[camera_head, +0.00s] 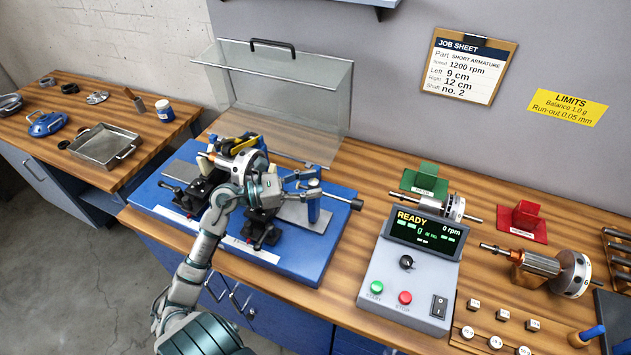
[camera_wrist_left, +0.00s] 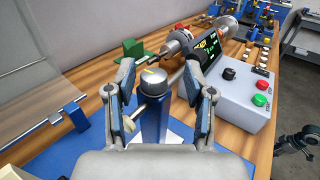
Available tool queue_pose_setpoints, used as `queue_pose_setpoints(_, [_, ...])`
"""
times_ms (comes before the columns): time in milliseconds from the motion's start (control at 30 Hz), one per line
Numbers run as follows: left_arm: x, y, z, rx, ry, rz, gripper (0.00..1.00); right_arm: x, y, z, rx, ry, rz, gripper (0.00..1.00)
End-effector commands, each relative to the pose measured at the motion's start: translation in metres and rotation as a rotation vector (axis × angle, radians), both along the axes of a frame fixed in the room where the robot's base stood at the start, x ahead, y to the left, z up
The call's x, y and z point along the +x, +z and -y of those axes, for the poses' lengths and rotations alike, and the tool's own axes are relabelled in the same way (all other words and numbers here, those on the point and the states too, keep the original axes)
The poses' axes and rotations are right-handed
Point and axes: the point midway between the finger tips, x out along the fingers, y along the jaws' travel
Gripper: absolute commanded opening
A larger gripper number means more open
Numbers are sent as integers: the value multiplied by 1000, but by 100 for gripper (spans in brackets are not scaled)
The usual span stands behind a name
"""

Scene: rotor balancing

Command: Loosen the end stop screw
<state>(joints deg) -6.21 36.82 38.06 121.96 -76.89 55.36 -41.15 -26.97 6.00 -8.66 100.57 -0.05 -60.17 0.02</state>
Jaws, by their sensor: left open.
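The end stop (camera_head: 314,208) is a blue post at the right end of the balancing machine's blue base. In the left wrist view the end stop screw (camera_wrist_left: 153,80) shows as a round grey knob with a yellow mark on top of the blue post (camera_wrist_left: 154,120). My left gripper (camera_head: 302,183) is open above the post. In the left wrist view its two fingers (camera_wrist_left: 158,115) stand on either side of the knob and post, apart from each other. I cannot tell whether either finger touches the knob.
A rotor (camera_head: 240,158) sits on the machine, with a clear raised guard (camera_head: 290,90) behind. The control box (camera_head: 412,265) reads READY and 0 rpm. Green (camera_head: 425,178) and red (camera_head: 522,218) stands and another rotor (camera_head: 545,265) are to the right. A dark jointed shape (camera_wrist_left: 297,142) shows at the right edge.

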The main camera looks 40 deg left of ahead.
Motion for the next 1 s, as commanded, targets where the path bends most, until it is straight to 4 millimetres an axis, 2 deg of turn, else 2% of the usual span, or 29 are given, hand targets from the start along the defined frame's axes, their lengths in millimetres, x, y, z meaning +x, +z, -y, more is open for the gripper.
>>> queue_pose_setpoints(200, [13, 0, 9, 0, 1, 0, 54, -2, -5, -1, 1, 0, -1, 40])
queue_pose_setpoints(467, [13, 1, 13, 4, 0, 0, 54, -2, -6, -1, 2, 0, 0, 40])
queue_pose_setpoints(600, [13, 1, 14, 5, 0, 0, 19, -2, -6, -1, 2, 0, 0, 40])
queue_pose_setpoints(667, [13, 1, 14, 5, -1, 0, 4, -1, -6, -1, 2, 0, 0, 40])
queue_pose_setpoints(700, [13, 1, 13, 4, -1, 0, 0, -1, -6, 0, 1, 1, 0, 40])
queue_pose_setpoints(1000, [13, 0, 11, 1, 1, 0, 0, -1, -5, 0, 1, 1, 0, 40])
